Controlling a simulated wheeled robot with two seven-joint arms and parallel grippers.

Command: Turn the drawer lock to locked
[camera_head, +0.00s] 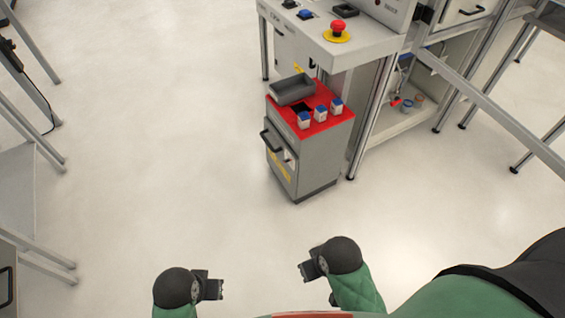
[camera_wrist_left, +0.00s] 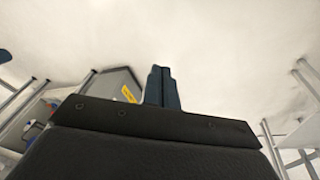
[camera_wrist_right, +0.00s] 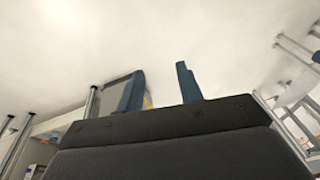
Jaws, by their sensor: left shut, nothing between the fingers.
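A grey drawer cabinet (camera_head: 322,160) with a red top stands on the floor ahead, under the edge of a workbench. Its drawer front faces left and has a black handle (camera_head: 268,143). A small pale and dark spot (camera_head: 290,158) right of the handle may be the lock; its turn cannot be made out. My left gripper (camera_head: 221,289) is shut and empty, low in the head view, well short of the cabinet. My right gripper (camera_head: 301,271) is apart from everything; its fingers are spread and empty in the right wrist view (camera_wrist_right: 160,90).
A grey tray (camera_head: 292,91) and several small blue-topped containers (camera_head: 320,114) are on the red top. The workbench (camera_head: 350,45) behind has a red emergency button (camera_head: 338,29). Metal frames stand at left and right. The floor (camera_head: 170,150) between me and the cabinet is clear.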

